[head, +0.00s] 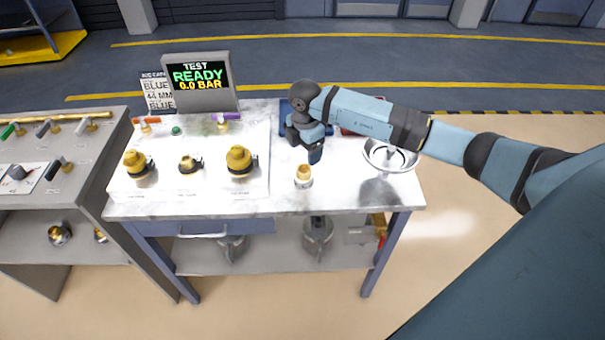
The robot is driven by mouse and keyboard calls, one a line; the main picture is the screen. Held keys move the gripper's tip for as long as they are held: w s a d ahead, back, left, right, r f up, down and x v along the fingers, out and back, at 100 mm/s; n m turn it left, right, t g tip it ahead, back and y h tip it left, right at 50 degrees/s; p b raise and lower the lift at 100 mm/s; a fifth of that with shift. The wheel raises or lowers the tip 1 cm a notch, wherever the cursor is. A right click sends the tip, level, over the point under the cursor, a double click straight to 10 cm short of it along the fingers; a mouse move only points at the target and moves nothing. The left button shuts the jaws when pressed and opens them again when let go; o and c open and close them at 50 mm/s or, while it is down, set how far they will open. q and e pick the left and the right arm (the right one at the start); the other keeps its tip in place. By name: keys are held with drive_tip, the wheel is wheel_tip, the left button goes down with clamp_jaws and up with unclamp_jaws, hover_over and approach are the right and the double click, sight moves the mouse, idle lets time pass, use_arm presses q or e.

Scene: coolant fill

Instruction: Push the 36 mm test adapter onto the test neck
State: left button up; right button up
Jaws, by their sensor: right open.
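My right gripper (315,155) points down over the bench, open, just behind and above a small pale and brass-coloured cylindrical piece (303,176). It stands upright near the bench's front edge, apart from the fingers. I cannot tell whether it is the test neck, the adapter or both together. Nothing shows clearly between the fingers. On the white panel to the left are a large brass fitting (137,162), a smaller dark-based one (189,164) and another large brass one (239,160). No size marking is legible on any of them. My left gripper is out of view.
A screen (200,80) reads TEST READY, 0.0 BAR, beside a sign card (158,93). A round metal bowl (390,155) sits at the bench's right. A blue tray (287,118) and a red item (348,131) are partly hidden by my arm. Another bench (85,150) stands left.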

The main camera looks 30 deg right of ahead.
sight(304, 168)
wheel_tip(304, 168, down, 8)
drive_tip(key=shift+a+f+p, duration=0.15)
drive_tip(key=shift+f+p, duration=0.05)
drive_tip(key=shift+p, duration=0.5)
drive_tip(key=shift+w, duration=0.1)
drive_tip(key=c, duration=1.1)
drive_tip(key=shift+o, duration=0.2)
drive_tip(key=shift+r, duration=0.1)
